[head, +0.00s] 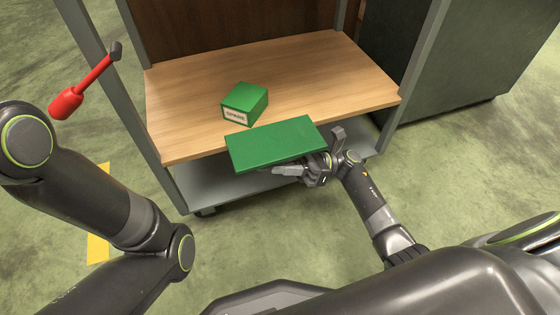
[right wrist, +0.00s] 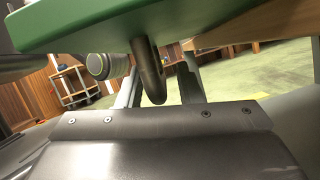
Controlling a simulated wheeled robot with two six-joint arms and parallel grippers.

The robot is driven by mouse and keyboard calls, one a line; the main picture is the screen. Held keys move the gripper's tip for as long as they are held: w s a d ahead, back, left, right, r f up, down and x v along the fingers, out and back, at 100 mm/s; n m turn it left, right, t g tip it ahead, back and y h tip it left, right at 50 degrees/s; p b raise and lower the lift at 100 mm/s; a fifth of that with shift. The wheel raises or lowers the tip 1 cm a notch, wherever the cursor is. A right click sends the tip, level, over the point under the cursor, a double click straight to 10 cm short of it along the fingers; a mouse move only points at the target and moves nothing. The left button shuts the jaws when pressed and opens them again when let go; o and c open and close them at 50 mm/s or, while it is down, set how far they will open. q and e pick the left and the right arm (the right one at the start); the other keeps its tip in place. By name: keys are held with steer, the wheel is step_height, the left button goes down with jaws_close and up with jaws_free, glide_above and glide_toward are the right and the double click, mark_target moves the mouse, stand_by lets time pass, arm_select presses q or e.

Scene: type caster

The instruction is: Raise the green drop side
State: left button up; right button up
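The green drop side (head: 275,143) is a flat green panel at the front edge of the wooden deck, lying roughly level and sticking out from it. Its green underside (right wrist: 130,28) fills the top of the right wrist view. A curved dark metal handle (right wrist: 150,72) hangs below it. My right gripper (head: 314,160) is at the panel's near right corner, fingers spread. In the right wrist view the handle shows between the fingers, with gaps on both sides; contact is not clear. My left arm shows at the left, but its gripper is out of view.
A green box (head: 246,102) with a white label sits on the wooden deck (head: 330,75), just behind the panel. A grey lower shelf (head: 215,182) lies beneath. A red-handled lever (head: 80,88) is by the left post. A dark cabinet (head: 470,60) stands right.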

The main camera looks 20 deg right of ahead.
steer(key=shift+c, duration=0.3)
jaws_close()
